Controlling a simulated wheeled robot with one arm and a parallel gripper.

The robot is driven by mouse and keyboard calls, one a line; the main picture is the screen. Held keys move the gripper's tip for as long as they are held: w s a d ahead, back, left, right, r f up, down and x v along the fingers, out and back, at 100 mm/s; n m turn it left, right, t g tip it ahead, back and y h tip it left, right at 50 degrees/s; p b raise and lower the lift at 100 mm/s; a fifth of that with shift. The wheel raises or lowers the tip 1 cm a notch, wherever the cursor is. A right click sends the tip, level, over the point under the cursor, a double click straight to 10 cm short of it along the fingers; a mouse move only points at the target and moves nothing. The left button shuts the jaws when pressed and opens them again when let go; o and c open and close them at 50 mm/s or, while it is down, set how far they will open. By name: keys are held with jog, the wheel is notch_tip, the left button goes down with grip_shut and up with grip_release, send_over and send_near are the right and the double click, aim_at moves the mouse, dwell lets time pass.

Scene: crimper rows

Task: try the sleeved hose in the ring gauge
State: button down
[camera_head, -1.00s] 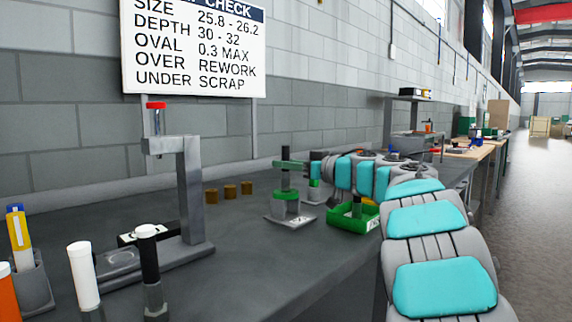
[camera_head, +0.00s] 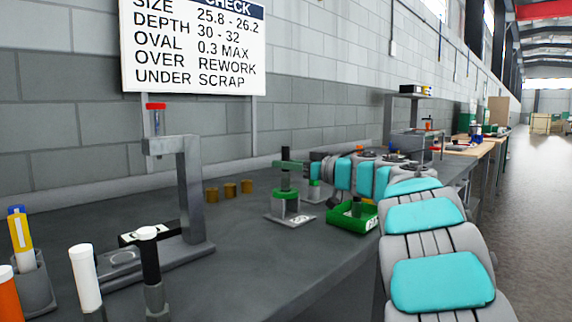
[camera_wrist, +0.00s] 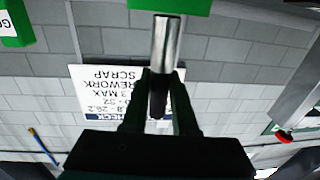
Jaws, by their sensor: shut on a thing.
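My gripper (camera_head: 288,163) is shut on a dark hose (camera_head: 285,153), which it holds upright. In the wrist view my gripper (camera_wrist: 160,112) grips the hose, and its shiny metal sleeve (camera_wrist: 165,48) points down in the world, which is up in that picture. The sleeve's end meets the edge of a green block (camera_wrist: 170,5). In the head view the hose stands directly over the green ring gauge (camera_head: 285,207) on its grey base plate. I cannot tell whether the sleeve's end is inside the ring or only at its top.
A green tray (camera_head: 340,222) stands just right of the gauge. Several brass pieces (camera_head: 229,190) lie to its left. A grey stand (camera_head: 192,190) with a red-topped plunger (camera_head: 156,118), a white hose (camera_head: 84,275) and a black hose (camera_head: 149,258) are further left. A check sign (camera_head: 190,50) hangs behind.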

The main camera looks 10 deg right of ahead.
aim_at(289, 179)
jog(key=shift+f+b, duration=0.35)
jog(key=shift+f, duration=1.7)
dwell(1.0)
jog(key=shift+r, duration=0.1)
dwell(0.7)
jog(key=shift+r+p, duration=0.35)
jog(key=shift+r, duration=4.05)
